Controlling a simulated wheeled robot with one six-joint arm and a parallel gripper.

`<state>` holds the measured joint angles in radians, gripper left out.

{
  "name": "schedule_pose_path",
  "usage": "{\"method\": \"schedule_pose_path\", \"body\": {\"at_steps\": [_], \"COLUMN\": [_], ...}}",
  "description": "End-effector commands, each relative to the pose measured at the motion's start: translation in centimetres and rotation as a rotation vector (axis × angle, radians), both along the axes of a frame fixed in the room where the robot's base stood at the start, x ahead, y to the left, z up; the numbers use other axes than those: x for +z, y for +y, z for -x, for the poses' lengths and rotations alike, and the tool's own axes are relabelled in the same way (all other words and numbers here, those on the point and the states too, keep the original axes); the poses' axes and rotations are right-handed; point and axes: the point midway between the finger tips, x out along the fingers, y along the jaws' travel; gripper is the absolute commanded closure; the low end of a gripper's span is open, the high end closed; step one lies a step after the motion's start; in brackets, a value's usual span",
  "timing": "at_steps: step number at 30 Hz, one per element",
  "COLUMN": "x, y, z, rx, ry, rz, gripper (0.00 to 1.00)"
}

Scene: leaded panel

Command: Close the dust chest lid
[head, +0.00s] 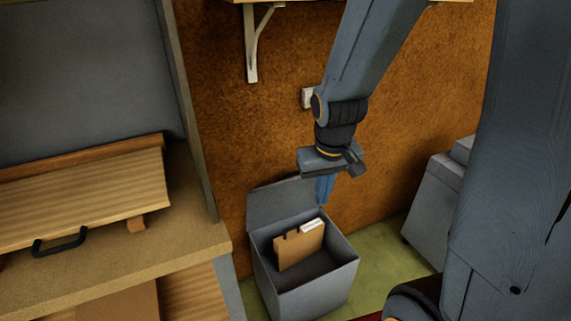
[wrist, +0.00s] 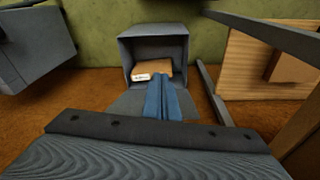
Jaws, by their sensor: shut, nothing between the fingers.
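The dust chest (head: 305,284) is a grey box on the floor with its lid (head: 278,202) raised at the back, against the wall side. Inside it stands a brown piece with a white label (head: 300,246). My gripper (head: 324,190) is shut and empty, its blue fingers pointing down above the back of the chest near the lid's right part. In the wrist view the chest (wrist: 155,47) lies ahead, open side showing, and the blue fingers (wrist: 168,98) overlap the lid (wrist: 130,103). I cannot tell whether they touch it.
A workbench (head: 120,265) with a wooden board and a black handle (head: 60,243) stands at left. A grey cabinet (head: 437,205) stands at right. A shelf bracket (head: 252,45) and a white socket (head: 308,97) are on the brown wall. Green floor (head: 385,255) is free right of the chest.

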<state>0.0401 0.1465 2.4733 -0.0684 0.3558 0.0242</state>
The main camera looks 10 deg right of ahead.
Motion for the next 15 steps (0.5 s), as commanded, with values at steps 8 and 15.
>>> {"method": "schedule_pose_path", "body": {"at_steps": [8,15], "x": [-2.6,-4.8], "y": [-0.6,-0.2], "z": [-14.0,-22.0], "rx": [0.094,0.159], "ry": [-0.319,-0.561], "rz": [0.005,-0.051], "gripper": [1.00,1.00]}}
